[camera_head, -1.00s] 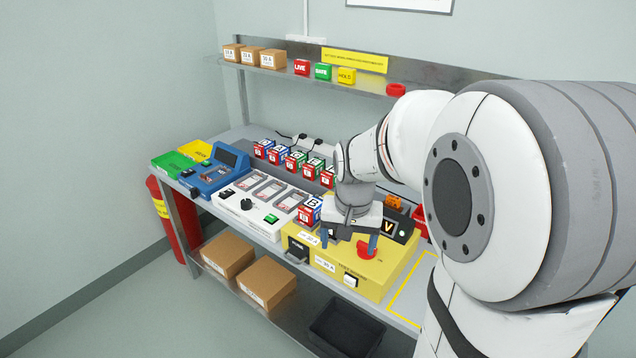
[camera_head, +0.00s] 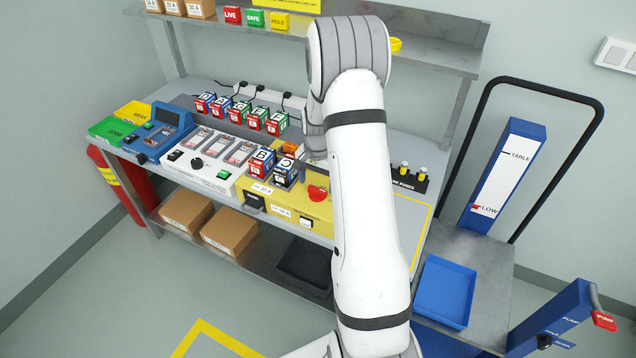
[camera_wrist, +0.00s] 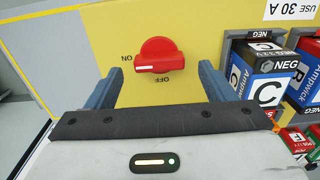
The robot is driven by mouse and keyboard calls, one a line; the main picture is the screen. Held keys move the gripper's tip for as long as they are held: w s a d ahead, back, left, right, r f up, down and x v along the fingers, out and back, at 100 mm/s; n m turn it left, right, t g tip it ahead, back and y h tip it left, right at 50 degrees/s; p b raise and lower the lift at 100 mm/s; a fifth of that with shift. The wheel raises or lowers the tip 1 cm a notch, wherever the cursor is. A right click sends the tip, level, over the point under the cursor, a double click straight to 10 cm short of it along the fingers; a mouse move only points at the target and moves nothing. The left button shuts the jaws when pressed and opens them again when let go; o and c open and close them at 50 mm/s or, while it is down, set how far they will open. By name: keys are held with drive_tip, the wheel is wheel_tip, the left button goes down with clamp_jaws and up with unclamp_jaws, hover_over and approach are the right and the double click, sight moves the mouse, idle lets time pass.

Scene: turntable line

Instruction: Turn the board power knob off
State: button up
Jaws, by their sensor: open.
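The power knob is red and round with a raised grip, on the yellow board (camera_head: 262,207); it shows in the wrist view (camera_wrist: 158,56) and the head view (camera_head: 318,193). In the wrist view its white mark points left, toward the printed ON; OFF is printed below it. My gripper (camera_wrist: 160,70) is open, with its two blue fingers on either side of the knob's lower part in the picture. In the head view my arm hides the gripper.
Battery block C (camera_head: 286,171) stands close to the knob, with block B (camera_head: 262,160) to its left. A white meter panel (camera_head: 225,184) is farther left. At right are a blue tray (camera_head: 446,290) and a cart with a blue column (camera_head: 505,175).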

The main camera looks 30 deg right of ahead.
sight(317, 192)
drive_tip(key=shift+f, duration=1.25)
drive_tip(key=shift+c, duration=0.6)
